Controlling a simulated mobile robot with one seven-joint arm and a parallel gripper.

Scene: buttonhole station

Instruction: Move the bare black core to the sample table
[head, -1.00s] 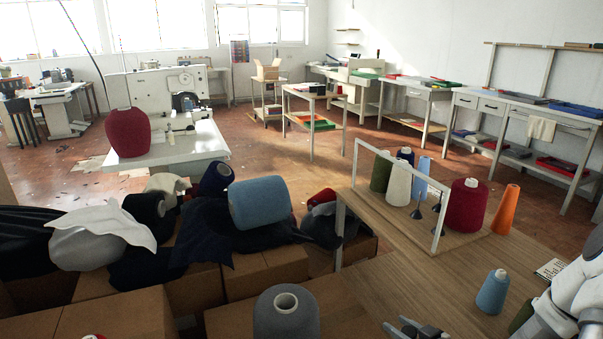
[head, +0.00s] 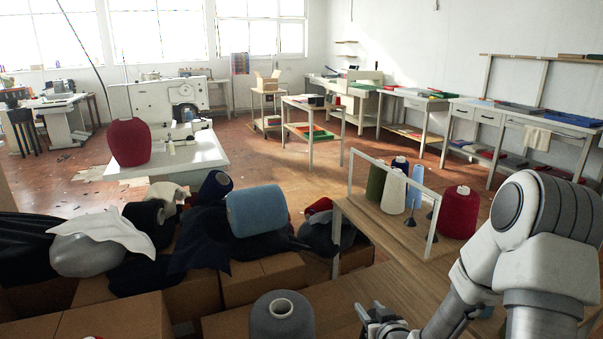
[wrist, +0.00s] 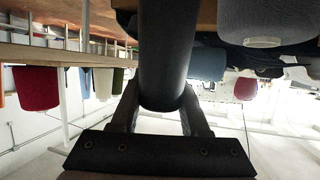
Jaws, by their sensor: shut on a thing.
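My gripper (wrist: 162,112) is shut on the bare black core (wrist: 165,55). In the wrist view the core is a plain dark cylinder between the two fingers, running up out of the top of the picture. In the head view my gripper (head: 378,318) is at the bottom edge, beside the wooden table's near side; I cannot make out the core there. I cannot tell which table is the sample table. Tables with coloured pieces on them (head: 508,119) stand along the right wall.
A wooden table (head: 385,270) with a white frame (head: 437,215) and several yarn cones, including a dark red one (head: 459,212), is close to my arm. Boxes with a grey cone (head: 282,318) and a blue spool (head: 257,210) lie left. Open floor (head: 300,165) lies beyond.

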